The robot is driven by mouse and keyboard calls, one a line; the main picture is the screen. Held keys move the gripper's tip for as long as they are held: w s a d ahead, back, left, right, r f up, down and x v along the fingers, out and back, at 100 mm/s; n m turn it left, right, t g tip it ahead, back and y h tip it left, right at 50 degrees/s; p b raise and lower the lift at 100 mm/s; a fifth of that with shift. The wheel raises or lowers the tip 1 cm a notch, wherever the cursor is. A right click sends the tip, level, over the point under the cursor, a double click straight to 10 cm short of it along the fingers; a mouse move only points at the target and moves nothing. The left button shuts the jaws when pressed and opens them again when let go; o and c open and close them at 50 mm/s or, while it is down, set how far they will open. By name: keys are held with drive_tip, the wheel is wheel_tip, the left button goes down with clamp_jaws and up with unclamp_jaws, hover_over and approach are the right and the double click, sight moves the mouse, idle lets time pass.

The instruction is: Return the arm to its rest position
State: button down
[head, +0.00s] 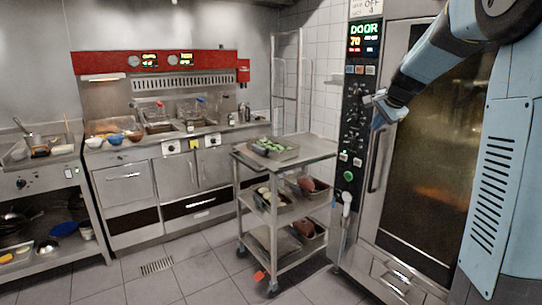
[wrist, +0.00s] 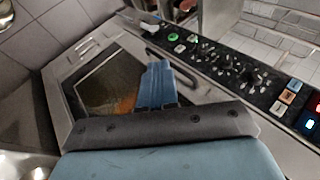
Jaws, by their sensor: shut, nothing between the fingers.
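My gripper (head: 380,103) is at the upper right of the head view, at the end of my blue arm, in front of the steel oven's control panel. In the wrist view its blue fingers (wrist: 158,72) lie together, shut and empty. The oven's glass door (head: 428,150) is closed and fills the area behind my arm. The oven door also shows in the wrist view (wrist: 100,85), beyond and to the left of the fingers. I cannot tell how far the fingertips are from the oven front.
A steel trolley (head: 318,147) with trays on its shelves stands left of the oven. The oven's door handle (head: 374,160) juts out near my gripper. A counter with fryers (head: 120,157) lines the back wall. The tiled floor (head: 200,268) at front left is clear.

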drive_tip(key=s+a+f+n, duration=0.2)
drive_tip(key=s+a+n, duration=0.1)
drive_tip(key=s, duration=1)
drive_tip(key=s+a+f+n+g, duration=0.1)
drive_tip(key=s+a+n, duration=0.3)
drive_tip(key=s, duration=0.9)
drive_tip(key=s+a+f+n+g, duration=0.1)
drive_tip(key=s+a+f+n, duration=0.2)
drive_tip(key=s, duration=1)
drive_tip(key=n, duration=0.3)
drive_tip(key=shift+s+a+h, duration=0.25)
drive_tip(key=shift+s+h, duration=0.15)
